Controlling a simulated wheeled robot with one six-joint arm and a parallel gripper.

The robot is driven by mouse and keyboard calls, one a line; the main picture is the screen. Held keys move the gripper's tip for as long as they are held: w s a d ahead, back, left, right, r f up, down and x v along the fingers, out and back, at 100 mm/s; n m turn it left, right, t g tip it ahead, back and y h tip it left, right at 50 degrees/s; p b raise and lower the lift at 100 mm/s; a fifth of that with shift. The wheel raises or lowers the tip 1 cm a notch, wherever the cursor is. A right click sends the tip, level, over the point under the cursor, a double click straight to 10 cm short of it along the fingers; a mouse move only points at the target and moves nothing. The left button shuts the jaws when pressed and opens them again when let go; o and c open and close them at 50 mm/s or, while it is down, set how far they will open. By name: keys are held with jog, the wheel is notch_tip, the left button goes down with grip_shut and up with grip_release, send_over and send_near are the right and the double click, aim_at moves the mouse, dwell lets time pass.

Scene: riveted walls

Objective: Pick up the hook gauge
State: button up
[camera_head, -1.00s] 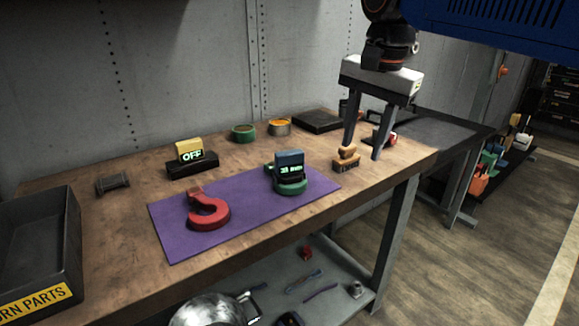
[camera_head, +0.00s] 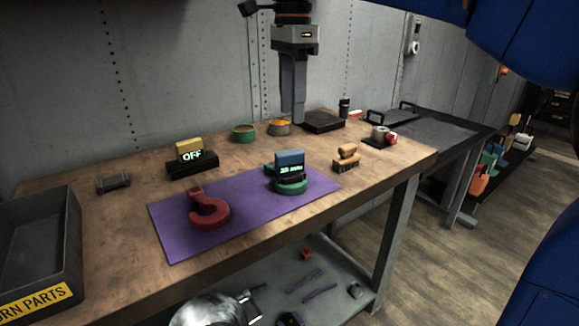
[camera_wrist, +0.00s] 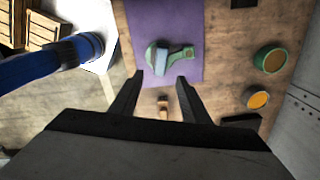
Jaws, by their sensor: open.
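On the purple mat (camera_head: 180,232) lies a green rounded piece with a blue-topped block bearing a lit display (camera_head: 290,170), which I take as the hook gauge. In the wrist view it shows as a green hooked shape (camera_wrist: 158,54) with a blue-grey block, just beyond the fingertips. A red hook-shaped piece (camera_head: 208,212) lies on the left of the mat. My gripper (camera_head: 293,115) points down above the back of the bench, seen edge-on. In the wrist view its two fingers (camera_wrist: 161,80) are apart and empty.
A brush (camera_head: 346,160) stands right of the mat. A green tin (camera_head: 243,133), an orange-filled tin (camera_head: 279,127) and a black plate (camera_head: 323,122) stand at the back. A yellow block reading OFF (camera_head: 189,150) and a dark bin (camera_head: 50,250) are on the left.

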aim_at(290, 152)
notch_tip(290, 152, down, 8)
jog(key=shift+r, duration=0.1)
jog(key=shift+a+f, duration=0.15)
jog(key=shift+f, duration=1.2)
jog(key=shift+a+f, duration=0.1)
jog(key=shift+f, duration=1.2)
jog(key=shift+c, duration=0.3)
grip_shut()
